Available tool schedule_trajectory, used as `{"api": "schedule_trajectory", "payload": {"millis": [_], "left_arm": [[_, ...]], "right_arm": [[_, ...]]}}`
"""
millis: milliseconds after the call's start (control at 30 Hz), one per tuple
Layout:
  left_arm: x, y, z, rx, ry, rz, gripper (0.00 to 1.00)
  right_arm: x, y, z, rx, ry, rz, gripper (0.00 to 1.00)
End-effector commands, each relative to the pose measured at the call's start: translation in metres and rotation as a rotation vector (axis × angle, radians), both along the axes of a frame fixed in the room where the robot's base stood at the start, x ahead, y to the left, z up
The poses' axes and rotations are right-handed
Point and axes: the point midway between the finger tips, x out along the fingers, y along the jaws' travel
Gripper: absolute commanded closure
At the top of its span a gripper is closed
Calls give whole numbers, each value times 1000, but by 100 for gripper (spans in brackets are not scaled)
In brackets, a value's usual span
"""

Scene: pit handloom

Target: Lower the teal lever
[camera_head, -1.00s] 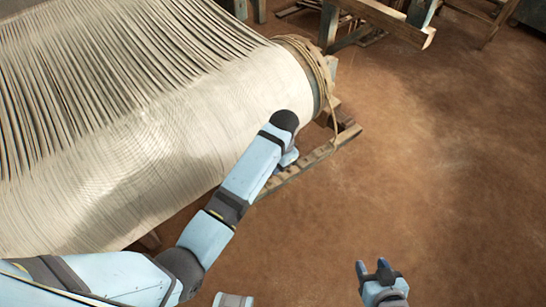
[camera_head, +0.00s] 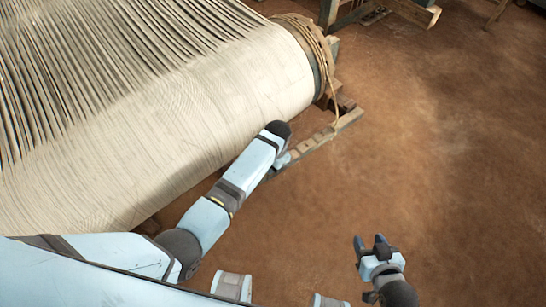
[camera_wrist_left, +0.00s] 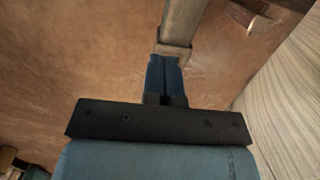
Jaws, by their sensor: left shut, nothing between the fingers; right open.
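I cannot pick out a teal lever in either view. My left gripper (camera_wrist_left: 164,75) is shut and empty, its blue fingers together in the left wrist view. A wooden bar (camera_wrist_left: 182,22) ends right at its fingertips there; I cannot tell whether they touch. In the head view, my left forearm reaches beside the cloth roll, and its wrist mostly hides the left gripper (camera_head: 283,160). A notched wooden bar (camera_head: 322,137) lies just beyond it. My right gripper (camera_head: 371,243) is open and empty over the bare floor.
The wide cloth roll (camera_head: 240,90) of the loom fills the upper left, with rope (camera_head: 313,38) wound at its end. Loom timbers (camera_head: 405,10) stand at the top. The brown earth floor (camera_head: 450,150) is clear on the right.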

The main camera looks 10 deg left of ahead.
Motion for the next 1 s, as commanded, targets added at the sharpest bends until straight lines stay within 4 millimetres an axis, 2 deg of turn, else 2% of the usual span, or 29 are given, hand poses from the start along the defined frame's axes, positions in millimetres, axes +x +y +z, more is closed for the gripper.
{"api": "schedule_trajectory", "payload": {"millis": [167,567,667,900,1000], "left_arm": [[-1,1,-12,0,0,0,100],[-2,2,-16,1,1,0,100],[-4,4,-33,1,2,0,100],[-11,9,-89,2,4,-1,100],[-12,10,-100,2,2,0,100]], "right_arm": [[0,0,0,0,-1,0,50],[-1,-1,-6,-2,7,0,50],[-1,-1,-12,-3,6,0,50],[-2,-1,-32,-3,8,-1,50],[1,-1,-35,-3,4,-1,50]]}}
